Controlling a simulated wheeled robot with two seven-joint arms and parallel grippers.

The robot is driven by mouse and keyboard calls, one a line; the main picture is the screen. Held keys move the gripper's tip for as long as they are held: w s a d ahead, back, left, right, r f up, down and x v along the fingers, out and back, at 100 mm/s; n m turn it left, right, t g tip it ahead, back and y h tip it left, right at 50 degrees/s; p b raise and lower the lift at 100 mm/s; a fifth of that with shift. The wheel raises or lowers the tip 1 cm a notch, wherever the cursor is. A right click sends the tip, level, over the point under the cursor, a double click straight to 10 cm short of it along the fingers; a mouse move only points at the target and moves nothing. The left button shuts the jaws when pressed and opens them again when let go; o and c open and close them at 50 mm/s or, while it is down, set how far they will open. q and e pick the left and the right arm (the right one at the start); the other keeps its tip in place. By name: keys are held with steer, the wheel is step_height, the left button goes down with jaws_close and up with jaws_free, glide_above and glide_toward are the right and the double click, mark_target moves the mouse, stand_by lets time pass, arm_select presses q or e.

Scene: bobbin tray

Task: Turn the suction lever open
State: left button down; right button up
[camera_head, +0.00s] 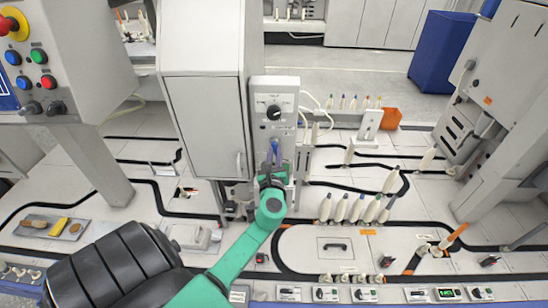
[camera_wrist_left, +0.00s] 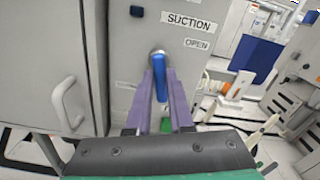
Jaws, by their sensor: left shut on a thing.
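The suction lever is a blue handle (camera_wrist_left: 161,86) hanging roughly straight down from a round metal pivot (camera_wrist_left: 157,53). It sits on a grey panel (camera_wrist_left: 210,45) under the printed word SUCTION, with OPEN printed to the right of the pivot. In the left wrist view my left gripper (camera_wrist_left: 161,80) has its two purple fingers on either side of the lever, shut on it. In the head view the gripper (camera_head: 273,158) is at the lower front of the panel column, and the lever is mostly hidden there. My right gripper is not in view.
A grey cabinet door with a handle (camera_wrist_left: 66,102) stands close left of the gripper. Above the lever the column carries a black dial (camera_head: 273,112). Several white bobbins (camera_head: 340,208) stand on the table to the right. An orange box (camera_head: 391,118) and a blue bin (camera_head: 443,52) are farther back.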

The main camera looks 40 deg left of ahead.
arm_select(q)
steer(key=n+b, duration=0.2)
steer(key=n, duration=0.1)
steer(key=n+b, duration=0.2)
steer(key=n, duration=0.2)
steer(key=d+n+b, duration=0.1)
steer(key=n+b, duration=0.2)
steer(key=n, duration=0.1)
steer(key=shift+w+r, duration=0.3)
steer(key=shift+r+n+b, duration=0.2)
steer(key=shift+n+b, duration=0.3)
steer(key=shift+n, duration=0.45)
steer(key=shift+r+n+b, duration=0.15)
steer(key=shift+n+b, duration=0.3)
steer(key=shift+n, duration=0.5)
steer(key=c, duration=0.8)
jaws_free()
steer(key=shift+r, duration=0.1)
